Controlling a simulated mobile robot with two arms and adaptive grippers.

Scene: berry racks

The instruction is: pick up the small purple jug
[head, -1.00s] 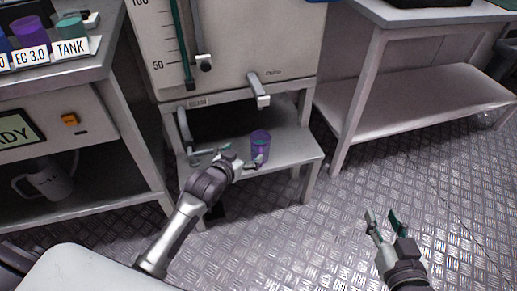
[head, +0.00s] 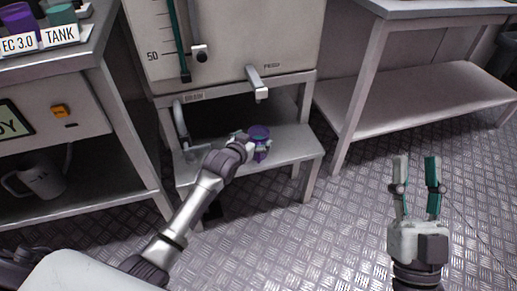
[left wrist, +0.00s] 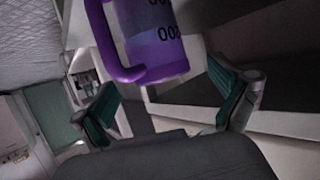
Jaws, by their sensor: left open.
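The small purple jug (head: 259,132) stands on the low grey stand under the tank. In the left wrist view the jug (left wrist: 158,42) is large, with dark markings and its handle on the left side. My left gripper (head: 255,147) is at the jug's near side. In the left wrist view its green-padded fingers (left wrist: 165,102) are spread wide, with the jug ahead and roughly between them. I cannot tell whether either finger touches it. My right gripper (head: 418,172) is open and empty over the floor at right.
The stand (head: 294,152) has bare top to the jug's right. A tap (head: 257,82) sticks out from the tank above it. A left bench holds labelled purple and teal cups, with a white mug (head: 40,180) on its lower shelf. A bench with a bare lower shelf (head: 410,105) stands right.

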